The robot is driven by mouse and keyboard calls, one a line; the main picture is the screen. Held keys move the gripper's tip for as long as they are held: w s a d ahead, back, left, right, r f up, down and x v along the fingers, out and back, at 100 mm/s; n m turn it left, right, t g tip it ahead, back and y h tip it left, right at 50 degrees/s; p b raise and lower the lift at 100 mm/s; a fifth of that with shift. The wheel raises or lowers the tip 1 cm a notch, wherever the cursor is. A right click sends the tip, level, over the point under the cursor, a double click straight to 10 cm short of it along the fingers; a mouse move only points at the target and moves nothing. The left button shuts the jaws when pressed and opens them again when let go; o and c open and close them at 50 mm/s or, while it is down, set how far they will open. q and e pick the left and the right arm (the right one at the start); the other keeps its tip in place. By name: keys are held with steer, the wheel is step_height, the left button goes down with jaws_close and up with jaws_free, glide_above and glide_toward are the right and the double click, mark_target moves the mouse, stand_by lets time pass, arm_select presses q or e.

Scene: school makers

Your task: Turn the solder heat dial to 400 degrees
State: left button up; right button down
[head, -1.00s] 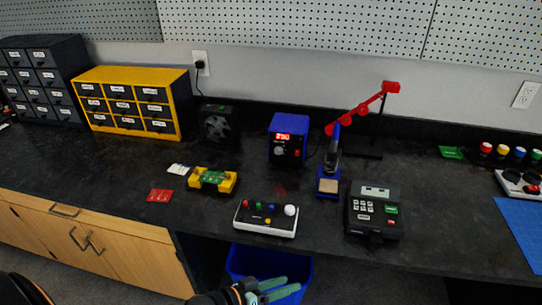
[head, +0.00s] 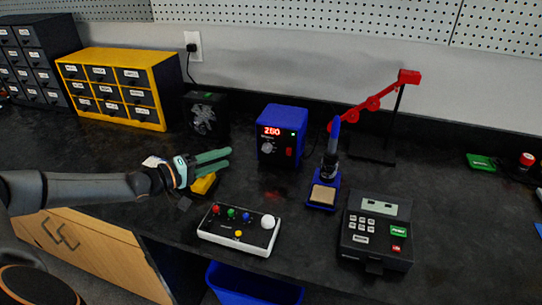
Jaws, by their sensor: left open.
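The blue solder station (head: 281,136) stands at the back middle of the bench. Its red display (head: 271,131) reads what looks like 280. The grey heat dial (head: 267,148) is on its front face below the display. My left gripper (head: 228,159) is open, with its green fingers pointing right toward the station. It is left of the dial and apart from it, with nothing between the fingers. My right gripper is not in view.
A soldering iron in its stand (head: 324,190) is right of the station. A yellow holder (head: 204,184) is partly hidden under my gripper. A black fan (head: 205,117) stands behind.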

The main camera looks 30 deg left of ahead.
mark_target(265, 149)
arm_select(q)
steer(key=shift+w+f+b, duration=0.2)
steer(key=shift+f+b, duration=0.1)
steer(key=shift+f, duration=0.25)
steer(key=shift+w+f+b, duration=0.15)
steer(key=shift+f+b, duration=0.1)
steer(key=shift+f, duration=0.25)
steer(key=shift+w+d, duration=0.1)
steer(key=shift+w, duration=0.1)
steer(key=x, duration=1.2)
steer(key=shift+b, duration=0.35)
jaws_close()
